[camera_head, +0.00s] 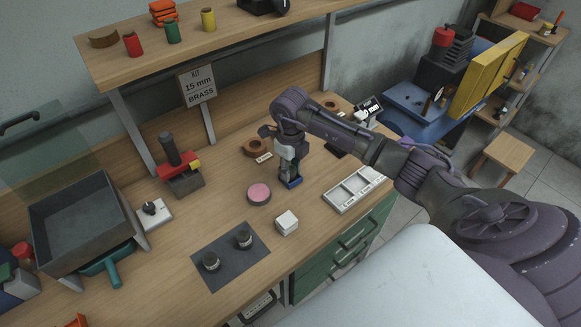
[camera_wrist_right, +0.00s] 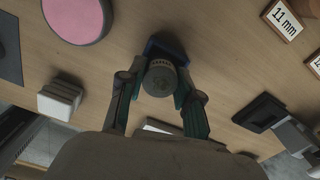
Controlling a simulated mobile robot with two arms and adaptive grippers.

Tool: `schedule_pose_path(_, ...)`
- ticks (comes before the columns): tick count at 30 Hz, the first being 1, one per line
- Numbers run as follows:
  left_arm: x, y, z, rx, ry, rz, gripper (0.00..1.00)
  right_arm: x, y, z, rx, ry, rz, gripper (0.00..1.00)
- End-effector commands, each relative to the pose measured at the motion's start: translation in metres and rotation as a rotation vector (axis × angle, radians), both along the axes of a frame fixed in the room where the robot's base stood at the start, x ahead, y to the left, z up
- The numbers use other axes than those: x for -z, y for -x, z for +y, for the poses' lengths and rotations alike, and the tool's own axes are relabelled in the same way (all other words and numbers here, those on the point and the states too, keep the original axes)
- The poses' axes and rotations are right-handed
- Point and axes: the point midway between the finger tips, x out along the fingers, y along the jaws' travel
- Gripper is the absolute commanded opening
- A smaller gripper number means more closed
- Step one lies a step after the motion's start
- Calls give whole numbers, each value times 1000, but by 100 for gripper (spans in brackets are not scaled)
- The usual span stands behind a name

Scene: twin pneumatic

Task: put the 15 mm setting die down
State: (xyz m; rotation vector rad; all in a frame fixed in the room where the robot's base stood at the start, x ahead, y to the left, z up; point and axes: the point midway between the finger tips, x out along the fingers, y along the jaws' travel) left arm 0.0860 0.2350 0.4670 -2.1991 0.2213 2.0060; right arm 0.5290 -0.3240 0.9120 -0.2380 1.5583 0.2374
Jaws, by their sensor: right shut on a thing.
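My right gripper (camera_head: 290,172) is low over the middle of the bench. In the right wrist view its two fingers (camera_wrist_right: 160,86) are shut on a grey round metal piece with a ribbed rim, seen end-on, which I take to be the setting die (camera_wrist_right: 160,77). A small blue block (camera_wrist_right: 166,45) shows just beyond the die; it also shows below the fingertips in the head view (camera_head: 293,184). I cannot tell whether the die touches the block. No size marking is readable on the die. My left gripper is not in view.
A pink-topped round pad (camera_head: 259,192) and a white block stack (camera_head: 286,222) stand near the gripper. A dark mat (camera_head: 229,273) holds two small dark cylinders. A sign (camera_head: 198,86) reads "KIT 15 mm BRASS".

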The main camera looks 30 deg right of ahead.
Motion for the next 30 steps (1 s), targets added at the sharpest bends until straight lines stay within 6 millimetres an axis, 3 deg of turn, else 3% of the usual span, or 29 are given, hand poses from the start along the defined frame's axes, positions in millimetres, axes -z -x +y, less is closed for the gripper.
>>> schedule_pose_path(2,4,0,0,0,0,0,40,3,0,0,0,1,-1,0)
schedule_pose_path(3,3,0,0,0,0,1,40,3,0,0,0,1,0,39)
schedule_pose_path(7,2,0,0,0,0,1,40,2,0,0,0,0,1,59)
schedule_pose_path(20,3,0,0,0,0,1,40,-8,-1,-1,0,1,-4,59)
schedule_pose_path(30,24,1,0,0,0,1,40,-78,-1,-1,-2,2,-7,59)
